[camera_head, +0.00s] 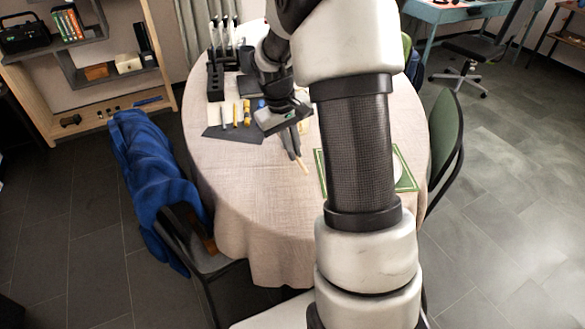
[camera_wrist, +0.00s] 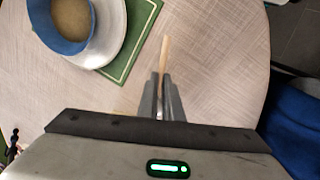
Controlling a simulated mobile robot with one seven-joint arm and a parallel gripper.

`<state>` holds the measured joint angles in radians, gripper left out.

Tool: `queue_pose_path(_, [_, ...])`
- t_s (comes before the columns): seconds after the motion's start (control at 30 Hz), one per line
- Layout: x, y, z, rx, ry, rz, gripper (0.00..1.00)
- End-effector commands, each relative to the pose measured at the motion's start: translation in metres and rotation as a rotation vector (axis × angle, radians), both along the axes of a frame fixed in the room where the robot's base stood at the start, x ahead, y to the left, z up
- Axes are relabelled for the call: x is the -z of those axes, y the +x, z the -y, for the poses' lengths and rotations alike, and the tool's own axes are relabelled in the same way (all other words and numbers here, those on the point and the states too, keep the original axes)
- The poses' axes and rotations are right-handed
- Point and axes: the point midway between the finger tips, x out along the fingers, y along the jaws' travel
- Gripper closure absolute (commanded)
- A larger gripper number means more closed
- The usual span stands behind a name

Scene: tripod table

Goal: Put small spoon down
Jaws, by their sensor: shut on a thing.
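My gripper (camera_wrist: 160,97) is shut on a small light wooden piece, which I take to be the small spoon (camera_wrist: 166,55). In the wrist view its pale end sticks out past the fingertips over the cloth. In the head view my gripper (camera_head: 292,150) is over the middle of the round table (camera_head: 260,200), and the spoon's pale tip (camera_head: 303,167) shows just below the fingers. The rest of the spoon is hidden between the fingers. I cannot tell whether the spoon touches the cloth.
A green mat (camera_wrist: 140,35) bears a white plate (camera_wrist: 112,45) with a blue bowl (camera_wrist: 85,40). A dark mat (camera_head: 225,133) with several small items lies left of my gripper. The near part of the table is clear. A blue-draped chair (camera_head: 150,170) stands at left.

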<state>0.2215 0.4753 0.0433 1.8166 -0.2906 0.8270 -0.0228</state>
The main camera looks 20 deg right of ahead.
Motion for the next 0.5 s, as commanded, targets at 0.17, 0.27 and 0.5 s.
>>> queue_pose_path(0.17, [0.021,0.0,0.0,-0.001,0.0,0.0,1.0])
queue_pose_path(0.27, [0.04,0.0,0.0,-0.001,0.0,-0.001,1.0])
queue_pose_path(0.5, [0.053,0.001,0.0,0.0,0.0,0.002,1.0])
